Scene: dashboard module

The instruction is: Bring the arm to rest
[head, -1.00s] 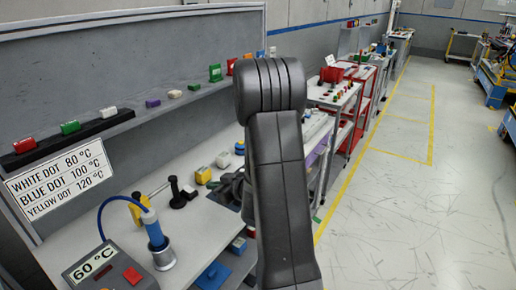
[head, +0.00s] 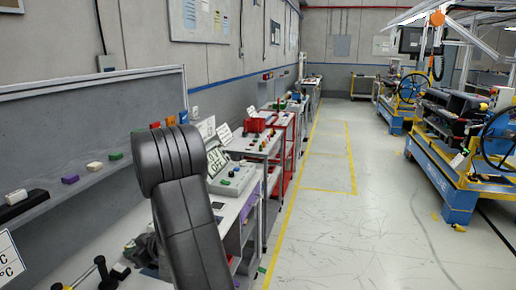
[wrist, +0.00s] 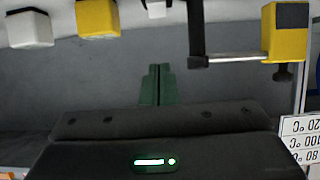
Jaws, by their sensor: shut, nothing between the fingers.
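My arm (head: 190,215) stands in the foreground of the head view, with its rounded dark joint over the workbench side. It hides part of the bench behind it. My gripper (wrist: 157,85) shows in the wrist view as two green fingers side by side, shut and empty. The fingers are seen against a plain grey surface; I cannot tell how far they are from it.
The wrist view shows a yellow block (wrist: 97,18), a white block (wrist: 29,28), a yellow-and-black tool (wrist: 284,32) and an upside-down temperature sign (wrist: 301,140). In the head view, a shelf (head: 80,172) runs left. Clear floor (head: 330,235) lies right, before a blue-yellow machine (head: 450,185).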

